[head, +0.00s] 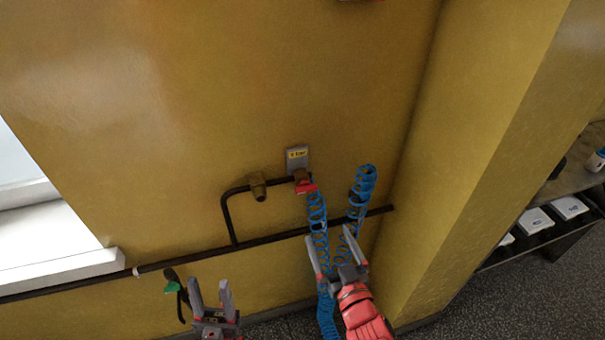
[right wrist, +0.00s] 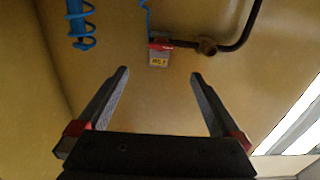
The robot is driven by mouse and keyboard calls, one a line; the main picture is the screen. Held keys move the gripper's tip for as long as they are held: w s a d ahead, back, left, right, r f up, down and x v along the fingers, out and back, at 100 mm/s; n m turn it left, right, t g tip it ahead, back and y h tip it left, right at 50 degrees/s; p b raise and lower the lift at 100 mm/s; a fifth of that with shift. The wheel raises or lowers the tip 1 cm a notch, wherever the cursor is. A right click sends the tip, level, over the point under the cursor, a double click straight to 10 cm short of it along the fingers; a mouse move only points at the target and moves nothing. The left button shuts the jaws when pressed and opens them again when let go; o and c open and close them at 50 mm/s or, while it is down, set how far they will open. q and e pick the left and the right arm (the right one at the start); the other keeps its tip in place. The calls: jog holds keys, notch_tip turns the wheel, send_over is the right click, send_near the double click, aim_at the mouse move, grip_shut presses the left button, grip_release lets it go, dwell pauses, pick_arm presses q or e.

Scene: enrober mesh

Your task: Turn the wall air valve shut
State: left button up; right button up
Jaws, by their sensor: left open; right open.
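The wall air valve has a small red handle (head: 306,187) at the right end of a dark pipe (head: 232,206), below a grey plate with a yellow label (head: 297,155). In the right wrist view the red handle (right wrist: 160,46) shows beyond the fingertips, near the label (right wrist: 158,61). My right gripper (head: 331,243) is open and empty, below and right of the handle and apart from it. Its open fingers (right wrist: 160,75) also show in the wrist view. My left gripper (head: 210,288) is open and empty, lower left, apart from the valve.
A brass fitting (head: 258,187) sits on the pipe left of the handle. A blue coiled hose (head: 317,212) hangs from the valve; another coil (head: 362,184) rises beside my right gripper. A black and green object (head: 173,286) is near my left gripper. A wall pillar (head: 460,150) stands right.

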aim_at(307, 192)
jog(key=p+x, duration=0.5)
jog(key=x, duration=1)
jog(key=shift+w+a+r, duration=0.15)
jog(key=shift+w+a, duration=0.1)
jog(key=shift+w, duration=0.05)
jog(key=shift+p+x, duration=0.35)
jog(key=shift+x, duration=0.4)
